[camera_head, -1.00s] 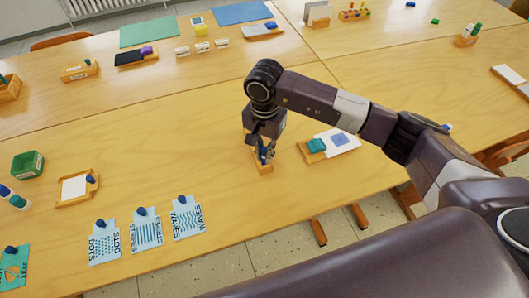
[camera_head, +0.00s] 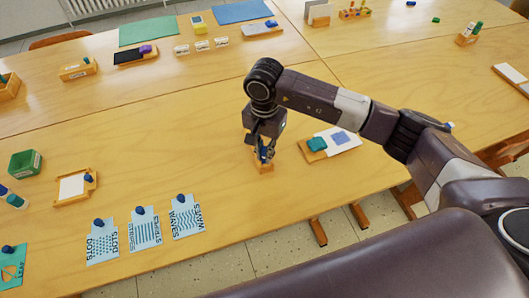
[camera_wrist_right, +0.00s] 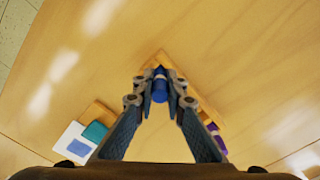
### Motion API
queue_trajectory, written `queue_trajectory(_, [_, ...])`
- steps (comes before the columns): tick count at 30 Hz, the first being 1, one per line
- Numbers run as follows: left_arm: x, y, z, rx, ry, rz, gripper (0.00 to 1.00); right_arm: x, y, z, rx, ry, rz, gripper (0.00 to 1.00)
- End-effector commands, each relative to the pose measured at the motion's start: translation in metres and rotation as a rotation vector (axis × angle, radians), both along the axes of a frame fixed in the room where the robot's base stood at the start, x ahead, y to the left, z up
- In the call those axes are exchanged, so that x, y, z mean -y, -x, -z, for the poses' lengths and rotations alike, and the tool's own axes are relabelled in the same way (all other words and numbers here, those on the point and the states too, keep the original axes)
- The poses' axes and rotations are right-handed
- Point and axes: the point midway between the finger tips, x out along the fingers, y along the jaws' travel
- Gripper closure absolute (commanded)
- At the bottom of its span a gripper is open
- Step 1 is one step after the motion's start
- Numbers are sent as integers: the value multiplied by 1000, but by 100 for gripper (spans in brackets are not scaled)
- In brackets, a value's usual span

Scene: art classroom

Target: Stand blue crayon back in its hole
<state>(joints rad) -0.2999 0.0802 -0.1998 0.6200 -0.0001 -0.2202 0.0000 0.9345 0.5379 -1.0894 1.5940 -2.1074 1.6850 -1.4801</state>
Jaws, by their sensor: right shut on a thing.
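My right gripper (camera_head: 264,150) is shut on the blue crayon (camera_wrist_right: 160,86), which shows between the fingertips in the right wrist view. The crayon is seen nearly end-on there, and its lower end is hidden. A small wooden block (camera_head: 263,168) sits on the table right under the gripper. In the right wrist view its pale corner (camera_wrist_right: 161,56) shows behind the fingertips. The hole is hidden by the gripper and crayon, so I cannot tell whether the crayon is in it. My left gripper is not in view.
To the right lie a wooden piece with a teal block (camera_head: 317,144) and a white card (camera_head: 346,138). Several blue patterned cards (camera_head: 145,230) with blue knobs lie at the front left. A green box (camera_head: 25,163) stands far left. The table left of the gripper is clear.

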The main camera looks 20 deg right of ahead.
Motion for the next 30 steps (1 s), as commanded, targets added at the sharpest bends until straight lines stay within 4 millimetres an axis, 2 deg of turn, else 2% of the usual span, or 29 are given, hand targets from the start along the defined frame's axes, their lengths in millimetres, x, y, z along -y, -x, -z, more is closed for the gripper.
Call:
queue_trajectory(9, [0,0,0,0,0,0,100,0,0,0,0,0,0,100])
queue_trajectory(10, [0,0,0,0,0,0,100,0,0,0,0,0,0,87])
queue_trajectory(15, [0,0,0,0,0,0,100,0,0,0,0,0,0,68])
queue_trajectory(30, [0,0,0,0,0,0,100,0,0,0,0,0,0,68])
